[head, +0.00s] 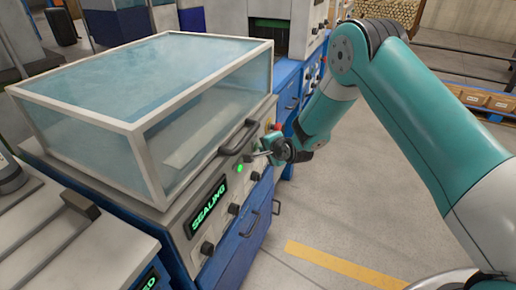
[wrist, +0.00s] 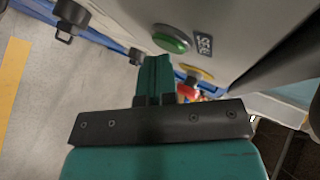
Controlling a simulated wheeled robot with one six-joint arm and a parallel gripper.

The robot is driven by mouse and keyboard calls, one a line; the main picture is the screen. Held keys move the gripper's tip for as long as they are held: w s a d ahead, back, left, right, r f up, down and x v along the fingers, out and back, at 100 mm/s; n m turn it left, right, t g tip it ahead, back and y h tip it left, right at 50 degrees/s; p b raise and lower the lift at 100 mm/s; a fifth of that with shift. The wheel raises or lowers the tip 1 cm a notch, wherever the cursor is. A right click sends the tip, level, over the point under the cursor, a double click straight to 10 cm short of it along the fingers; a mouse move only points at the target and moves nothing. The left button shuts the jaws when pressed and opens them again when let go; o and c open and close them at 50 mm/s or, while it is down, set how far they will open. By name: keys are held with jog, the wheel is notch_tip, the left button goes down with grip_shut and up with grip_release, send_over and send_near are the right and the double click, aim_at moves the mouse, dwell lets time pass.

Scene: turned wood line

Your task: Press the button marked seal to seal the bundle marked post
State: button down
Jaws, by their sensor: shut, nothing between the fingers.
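The sealing machine has a glass hood (head: 150,65) and a sloped grey front panel. Its display (head: 208,207) reads "SEALING" in green, and a small green light (head: 240,168) glows beside it. In the wrist view a round green button (wrist: 172,39) sits next to a label reading "SEAL" (wrist: 204,44). My gripper (head: 259,153) is shut and empty, close to the panel. In the wrist view its fingertips (wrist: 156,60) are just beside the green button; I cannot tell if they touch. A pale flat shape (head: 195,146) shows through the hood; no "post" mark is readable.
A black handle (head: 238,137) runs along the hood's front edge. A red knob (head: 276,127) is near my gripper, and a dark knob (head: 207,247) is lower on the panel. Another blue machine stands behind. The floor (head: 335,215) to the right is open.

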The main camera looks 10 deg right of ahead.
dwell(0.3)
jog(key=shift+s+d, duration=0.5)
jog(key=shift+d, duration=0.1)
jog(key=s+d, duration=0.1)
jog(key=d, duration=0.1)
jog(key=s+d, duration=0.2)
dwell(0.4)
dwell(0.5)
